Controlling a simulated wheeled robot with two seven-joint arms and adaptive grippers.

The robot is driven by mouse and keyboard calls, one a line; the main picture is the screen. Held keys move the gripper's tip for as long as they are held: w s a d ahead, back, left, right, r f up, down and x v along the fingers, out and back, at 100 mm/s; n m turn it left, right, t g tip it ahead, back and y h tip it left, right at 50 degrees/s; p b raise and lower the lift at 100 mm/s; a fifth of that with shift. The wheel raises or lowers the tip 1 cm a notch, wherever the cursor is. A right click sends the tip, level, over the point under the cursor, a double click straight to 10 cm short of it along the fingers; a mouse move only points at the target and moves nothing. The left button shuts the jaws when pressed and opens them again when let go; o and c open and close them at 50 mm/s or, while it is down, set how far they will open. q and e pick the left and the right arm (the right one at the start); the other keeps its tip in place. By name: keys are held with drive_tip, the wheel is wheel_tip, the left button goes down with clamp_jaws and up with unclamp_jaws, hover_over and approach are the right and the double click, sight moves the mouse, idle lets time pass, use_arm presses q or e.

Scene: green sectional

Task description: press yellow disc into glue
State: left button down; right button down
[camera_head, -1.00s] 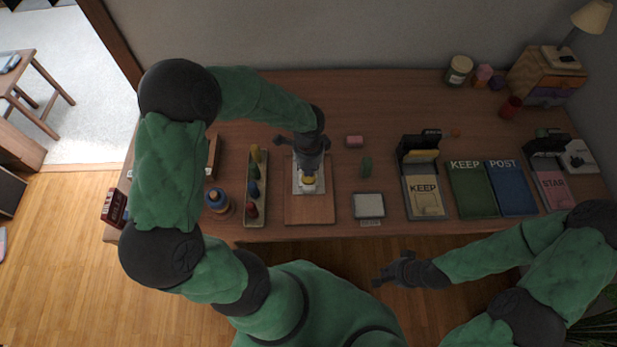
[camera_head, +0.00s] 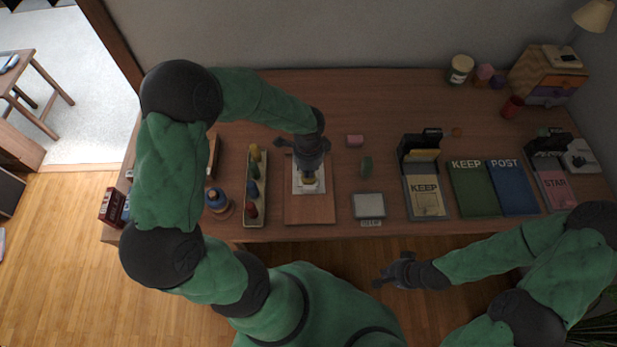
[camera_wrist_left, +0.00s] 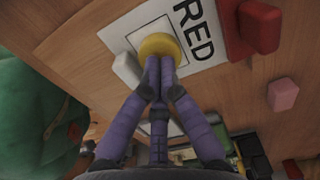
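The yellow disc (camera_wrist_left: 152,43) lies on a white card (camera_wrist_left: 207,52) printed RED. In the head view the disc (camera_head: 309,177) is mostly hidden by my left gripper, and the card (camera_head: 297,180) lies on a brown board (camera_head: 310,213). My left gripper (camera_wrist_left: 158,62) points down with its fingers together, and the tips meet the disc's top near its edge. I see nothing between the fingers. No glue shows; the disc and fingers cover that part of the card. My right gripper (camera_head: 386,277) hangs in front of the table's front edge, away from the card; its finger opening is unclear.
A tray (camera_head: 262,210) of several coloured pieces and a blue bottle (camera_head: 216,200) stand left of the board. A green piece (camera_head: 366,166), a pink block (camera_head: 355,141) and a grey pad (camera_head: 369,205) lie to the right. The table's back middle is clear.

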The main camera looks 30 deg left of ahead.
use_arm(q)
drive_tip(key=shift+f, duration=0.45)
idle(0.8)
drive_tip(key=shift+r+p, duration=2.8)
drive_tip(key=shift+r, duration=0.8)
drive_tip(key=shift+s+f, duration=0.1)
